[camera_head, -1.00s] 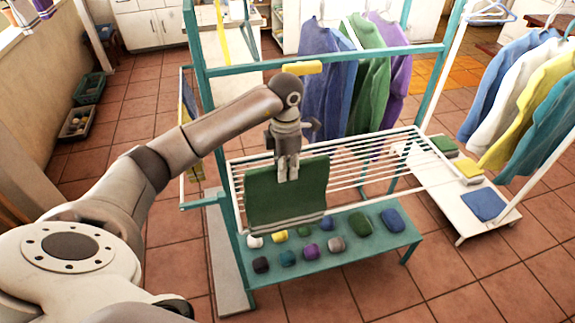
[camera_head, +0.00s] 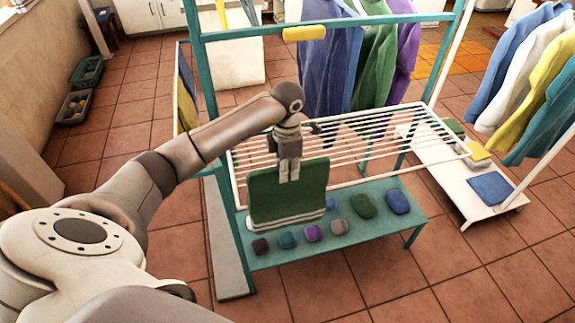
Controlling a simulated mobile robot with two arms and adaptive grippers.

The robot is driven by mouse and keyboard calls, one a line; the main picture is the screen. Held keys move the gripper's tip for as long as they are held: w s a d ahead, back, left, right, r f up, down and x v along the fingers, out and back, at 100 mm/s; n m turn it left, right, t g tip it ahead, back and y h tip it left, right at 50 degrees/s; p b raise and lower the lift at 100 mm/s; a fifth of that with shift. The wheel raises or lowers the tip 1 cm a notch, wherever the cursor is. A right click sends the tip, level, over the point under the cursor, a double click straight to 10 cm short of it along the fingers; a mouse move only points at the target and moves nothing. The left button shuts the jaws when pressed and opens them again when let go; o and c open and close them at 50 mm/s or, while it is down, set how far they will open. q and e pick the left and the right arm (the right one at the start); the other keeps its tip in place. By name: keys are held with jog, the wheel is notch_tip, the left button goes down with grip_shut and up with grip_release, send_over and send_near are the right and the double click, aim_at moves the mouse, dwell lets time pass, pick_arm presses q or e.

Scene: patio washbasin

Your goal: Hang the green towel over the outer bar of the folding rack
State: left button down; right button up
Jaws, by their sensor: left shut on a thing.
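The green towel (camera_head: 270,196) hangs flat and upright from my left gripper (camera_head: 289,176), with pale stripes along its lower edge. My left gripper is shut on the towel's upper part. The towel is in front of the white folding rack (camera_head: 395,148) at its near left side and hides part of its near bars. I cannot tell whether the towel touches the outer bar. My right gripper is not in view.
A teal frame (camera_head: 330,28) stands around the rack. Its low teal shelf (camera_head: 330,248) holds several rolled cloths. Shirts (camera_head: 372,70) hang behind, with more on the right above a white bench (camera_head: 470,206). Tiled floor is clear in front.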

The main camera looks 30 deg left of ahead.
pick_arm(q)
notch_tip(320, 180, down, 13)
jog(key=b, duration=0.8)
jog(key=shift+f+b, duration=0.15)
jog(key=shift+b, duration=0.15)
jog(key=c, duration=1.3)
grip_release()
jog(key=shift+o, duration=0.2)
notch_tip(320, 180, up, 8)
jog(key=p, duration=0.6)
jog(key=shift+r, duration=0.6)
